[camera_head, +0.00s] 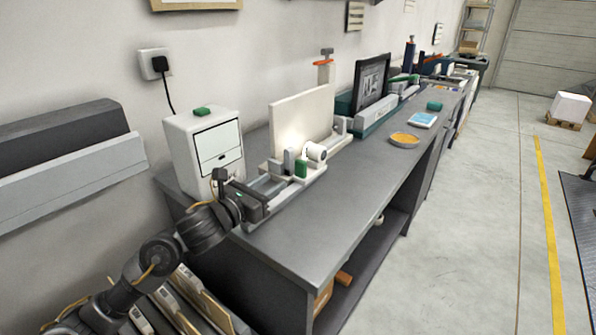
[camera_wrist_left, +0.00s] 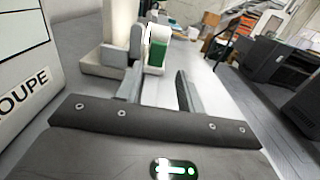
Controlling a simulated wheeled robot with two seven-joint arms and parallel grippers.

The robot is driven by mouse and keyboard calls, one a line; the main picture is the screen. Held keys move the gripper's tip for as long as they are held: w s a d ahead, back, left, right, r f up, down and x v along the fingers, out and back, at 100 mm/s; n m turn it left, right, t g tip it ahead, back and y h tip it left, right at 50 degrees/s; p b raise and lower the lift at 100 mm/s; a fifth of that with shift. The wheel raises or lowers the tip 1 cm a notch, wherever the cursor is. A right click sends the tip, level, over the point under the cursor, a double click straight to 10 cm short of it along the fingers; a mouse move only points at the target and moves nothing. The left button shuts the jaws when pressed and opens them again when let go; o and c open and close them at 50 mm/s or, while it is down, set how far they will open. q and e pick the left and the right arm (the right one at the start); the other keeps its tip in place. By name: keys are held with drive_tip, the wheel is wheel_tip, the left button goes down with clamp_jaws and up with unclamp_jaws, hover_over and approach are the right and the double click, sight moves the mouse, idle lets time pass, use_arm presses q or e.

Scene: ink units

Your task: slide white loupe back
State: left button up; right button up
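A small white loupe with a round barrel (camera_head: 316,152) and a green block stands on a pale slide unit at the left part of the grey bench. In the left wrist view, a white upright part with a green front (camera_wrist_left: 158,47) lies just beyond my fingers; I take it to be the loupe. My left gripper (camera_head: 276,187) is low over the near end of the slide unit, pointing at the loupe. Its two fingers (camera_wrist_left: 158,88) are apart with nothing seen between them. Contact with the loupe cannot be told. My right gripper is not in view.
A white cabinet (camera_head: 203,148) stands left of my left gripper; its label reads "LOUPE" in part in the left wrist view. A cream panel (camera_head: 302,118) rises behind the loupe. The bench top (camera_head: 345,195) to the right is clear up to a yellow dish (camera_head: 405,140).

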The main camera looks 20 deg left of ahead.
sight(299, 164)
use_arm(q)
drive_tip(key=p+x, duration=0.1)
drive_tip(key=x, duration=0.9)
drive_tip(key=shift+w+p, duration=0.3)
drive_tip(key=shift+p, duration=0.05)
clamp_jaws()
